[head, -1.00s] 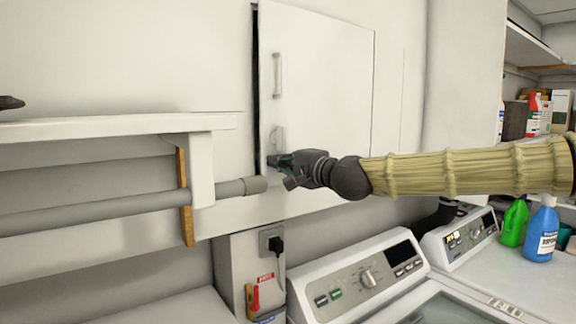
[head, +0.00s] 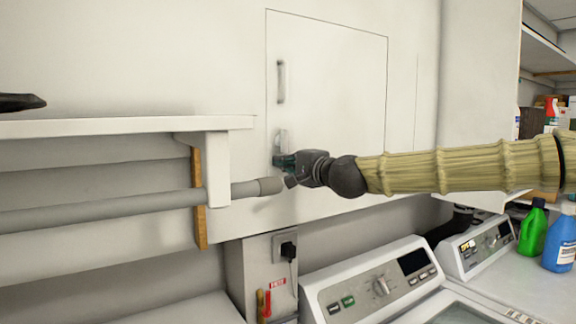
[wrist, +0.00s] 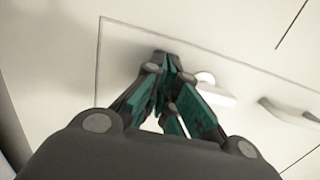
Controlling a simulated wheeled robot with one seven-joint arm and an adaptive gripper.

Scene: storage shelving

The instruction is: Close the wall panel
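The wall panel (head: 335,85) is a white rectangular door in the white wall. In the head view it lies flush, with only a thin outline around it. It has a vertical grey handle (head: 281,82) and a small white latch-like piece (head: 281,140) lower down on its left side. My gripper (head: 280,161) is at the panel's lower left, just below that piece. In the wrist view the teal fingertips (wrist: 172,62) are together against or very near the panel face, beside the white piece (wrist: 215,90). Nothing shows between them.
A white shelf (head: 120,126) with a grey rod (head: 100,208) below it is left of the panel. White machines (head: 375,285) stand beneath it. A green bottle (head: 532,228) and a blue bottle (head: 561,240) stand at the right.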

